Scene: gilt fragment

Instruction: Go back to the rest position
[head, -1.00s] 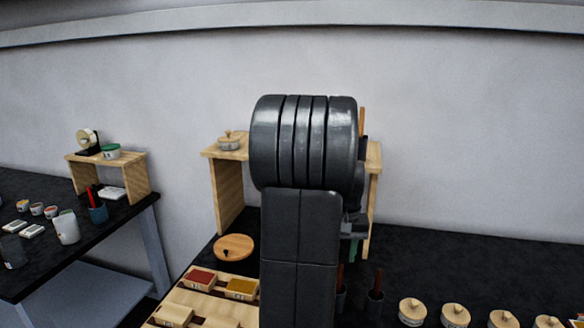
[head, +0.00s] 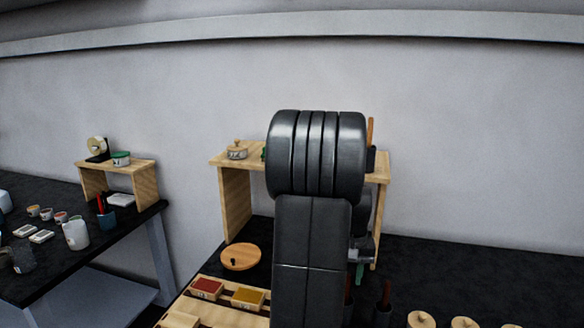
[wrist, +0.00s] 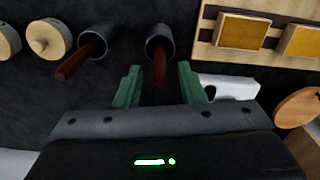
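My arm stands upright in the middle of the head view and hides most of my gripper. A green fingertip of my gripper (head: 359,273) shows just right of the arm, above the black table. In the wrist view, the two green fingers of my gripper (wrist: 160,85) are spread apart with nothing held between them. Beyond the gap, a dark cup (wrist: 165,36) holds a reddish-brown handle, which looks apart from both fingers. A second cup with a handle (wrist: 98,38) lies to its left.
A wooden shelf (head: 235,205) stands behind the arm. A wooden tray (head: 203,310) with red and yellow pans is at lower left, near a round wooden lid (head: 240,257). Lidded pots (head: 421,320) stand at lower right. A white piece (wrist: 230,86) lies beside the right finger.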

